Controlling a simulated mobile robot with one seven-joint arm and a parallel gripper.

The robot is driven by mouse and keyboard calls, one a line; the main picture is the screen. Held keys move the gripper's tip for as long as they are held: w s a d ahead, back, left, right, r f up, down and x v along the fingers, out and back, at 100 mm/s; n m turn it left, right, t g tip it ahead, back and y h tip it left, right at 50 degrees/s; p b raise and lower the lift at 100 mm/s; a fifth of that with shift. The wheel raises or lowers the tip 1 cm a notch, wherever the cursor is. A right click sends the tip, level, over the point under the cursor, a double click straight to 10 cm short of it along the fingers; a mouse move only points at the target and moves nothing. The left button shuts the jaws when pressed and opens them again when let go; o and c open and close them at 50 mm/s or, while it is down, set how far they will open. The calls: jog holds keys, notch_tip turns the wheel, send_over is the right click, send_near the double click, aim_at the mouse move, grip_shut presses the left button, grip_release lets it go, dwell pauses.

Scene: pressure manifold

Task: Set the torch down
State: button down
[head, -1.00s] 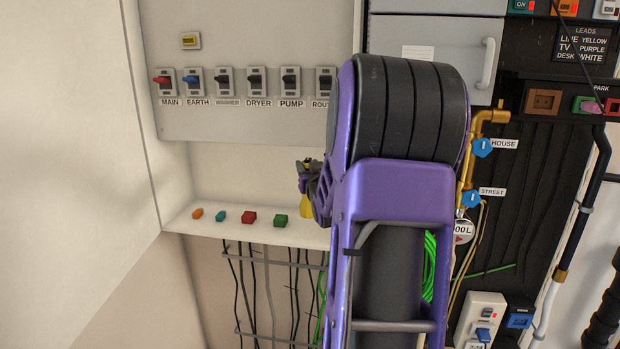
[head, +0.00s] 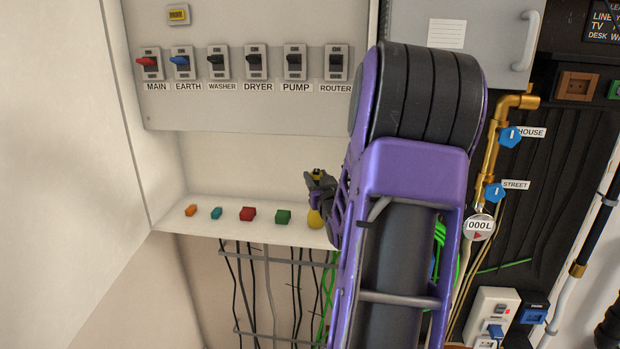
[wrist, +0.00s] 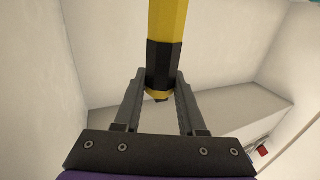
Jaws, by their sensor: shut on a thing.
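The torch shows in the wrist view as a yellow and black rod (wrist: 166,35) between my finger pads, running out of the top of the picture. My gripper (wrist: 160,85) is shut on the torch. The torch looks roughly upright. My arm hides the shelf to its right, and I cannot tell whether the torch touches the shelf.
Orange (head: 190,210), teal (head: 216,213), red (head: 248,214) and green (head: 283,216) blocks stand in a row on the shelf. A breaker panel (head: 215,110) with labelled switches is above. Cables (head: 270,290) hang below. Brass pipe (head: 490,160) with blue valves is at right.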

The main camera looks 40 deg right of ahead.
dwell(0.3)
jog(key=shift+f, duration=0.2)
jog(key=shift+c, duration=2.4)
grip_release()
jog(key=shift+r, duration=0.15)
jog(key=shift+s, duration=0.25)
jog(key=v, duration=1.1)
jog(key=shift+s+a, duration=0.2)
jog(key=shift+s, duration=0.05)
